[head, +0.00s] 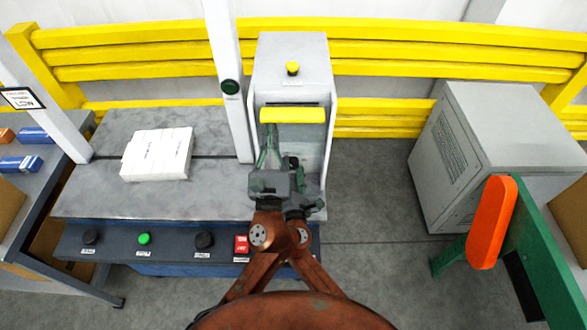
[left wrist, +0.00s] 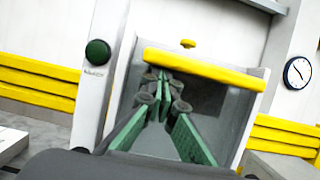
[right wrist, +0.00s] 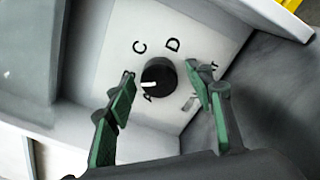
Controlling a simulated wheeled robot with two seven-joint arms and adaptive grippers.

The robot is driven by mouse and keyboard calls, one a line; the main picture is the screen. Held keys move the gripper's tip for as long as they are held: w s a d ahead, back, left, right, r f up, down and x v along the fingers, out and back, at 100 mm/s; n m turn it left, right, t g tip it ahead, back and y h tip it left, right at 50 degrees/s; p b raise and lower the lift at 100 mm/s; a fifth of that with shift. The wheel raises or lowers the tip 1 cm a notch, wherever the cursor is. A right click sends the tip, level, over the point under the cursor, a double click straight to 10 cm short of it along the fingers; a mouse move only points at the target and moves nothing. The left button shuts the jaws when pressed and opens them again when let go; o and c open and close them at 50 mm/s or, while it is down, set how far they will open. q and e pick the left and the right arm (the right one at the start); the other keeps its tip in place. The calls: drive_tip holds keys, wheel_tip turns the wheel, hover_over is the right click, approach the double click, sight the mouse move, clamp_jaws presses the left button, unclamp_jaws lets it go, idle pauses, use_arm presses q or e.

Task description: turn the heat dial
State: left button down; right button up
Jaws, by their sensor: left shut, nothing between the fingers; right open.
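The black heat dial (right wrist: 158,74) sits on a white plate in the right wrist view, with letters C, D and A visible around it. Its white pointer mark faces picture-left, near the A; a label at lower right is partly covered. My right gripper (right wrist: 166,82) is open, one finger on each side of the dial; contact is not clear. In the head view my right gripper (head: 292,164) is low in front of the grey machine, and the dial is hidden there. My left gripper (head: 268,132) is shut and empty by the yellow bar, also seen in the left wrist view (left wrist: 160,76).
The yellow bar (head: 293,115) crosses the grey machine (head: 290,62). A white post (head: 230,100) stands to its left. A table (head: 95,195) holds white cartons (head: 157,154), with a control panel (head: 175,255) in front. A grey cabinet (head: 485,140) stands right; floor between is clear.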

drive_tip(key=shift+c, duration=0.5)
drive_tip(key=c, duration=1.1)
drive_tip(key=shift+o, duration=0.2)
drive_tip(key=shift+m, duration=0.4)
drive_tip(key=m, duration=0.5)
drive_tip(key=shift+f+m, duration=0.1)
drive_tip(key=shift+m, duration=0.2)
drive_tip(key=m, duration=0.5)
drive_tip(key=shift+m, duration=0.3)
drive_tip(key=o, duration=1.2)
drive_tip(key=shift+c, duration=0.2)
